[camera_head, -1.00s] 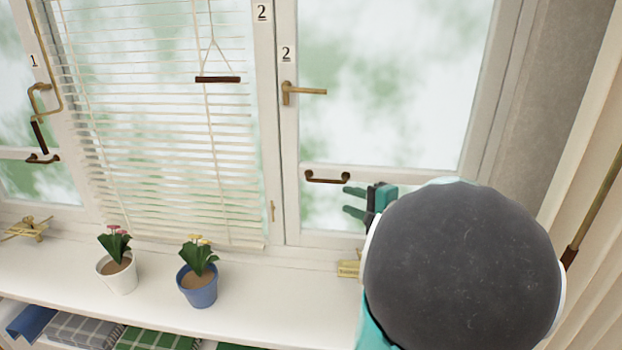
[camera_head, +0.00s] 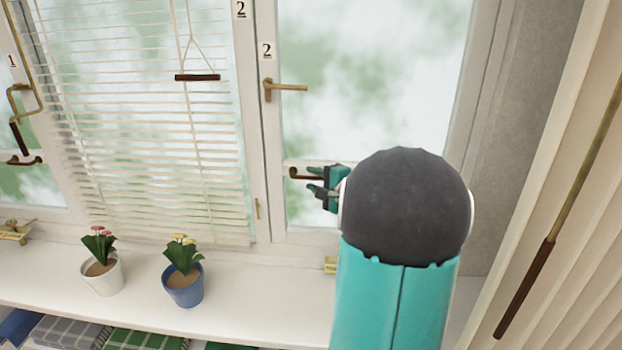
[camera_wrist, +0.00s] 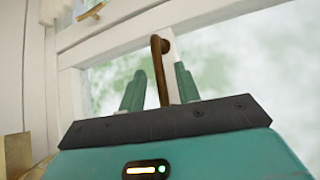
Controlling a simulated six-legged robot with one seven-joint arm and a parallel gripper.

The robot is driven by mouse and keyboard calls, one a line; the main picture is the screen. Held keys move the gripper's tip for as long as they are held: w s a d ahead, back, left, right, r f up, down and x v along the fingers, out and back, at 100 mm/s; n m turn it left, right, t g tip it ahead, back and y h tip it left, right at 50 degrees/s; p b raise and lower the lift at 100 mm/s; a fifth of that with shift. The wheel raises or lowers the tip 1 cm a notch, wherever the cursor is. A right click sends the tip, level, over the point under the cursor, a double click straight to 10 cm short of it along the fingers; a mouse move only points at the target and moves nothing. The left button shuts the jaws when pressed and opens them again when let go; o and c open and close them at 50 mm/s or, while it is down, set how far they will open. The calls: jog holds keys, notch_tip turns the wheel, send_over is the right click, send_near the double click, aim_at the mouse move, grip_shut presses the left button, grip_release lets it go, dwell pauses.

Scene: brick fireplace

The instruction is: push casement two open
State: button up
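Casement two (camera_head: 269,150) is the white-framed window labelled 2, and it looks closed. Its brass lever (camera_head: 287,87) lies horizontal. A brown pull handle (camera_head: 296,173) is on its lower rail, with the right part hidden behind my gripper. My gripper (camera_head: 313,181) is at this handle, its dark green fingers pointing left. In the wrist view, the brown handle (camera_wrist: 158,62) runs between my two spread fingers (camera_wrist: 160,75), with gaps showing on both sides. The brass lever also shows in the wrist view (camera_wrist: 91,12).
A window blind with a brown pull bar (camera_head: 197,77) hangs left of the casement. A white pot (camera_head: 103,278) and a blue pot (camera_head: 183,290) with flowers stand on the sill (camera_head: 235,290). A brass fitting (camera_head: 330,265) sits below the casement. A curtain with a rod (camera_head: 540,260) hangs right.

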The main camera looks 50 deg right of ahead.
jog(key=shift+w+d+f, duration=0.1)
jog(key=shift+w, duration=0.8)
grip_shut()
jog(key=w+d+m+h, duration=0.1)
jog(key=w+d, duration=0.1)
jog(key=w+d+m+h, duration=0.1)
jog(key=w+d, duration=0.1)
jog(key=d, duration=0.1)
jog(key=w+d+m+g+h, duration=0.1)
jog(key=w+d+h, duration=0.1)
jog(key=d, duration=0.1)
jog(key=shift+w, duration=0.4)
grip_release()
jog(key=shift+a, duration=0.1)
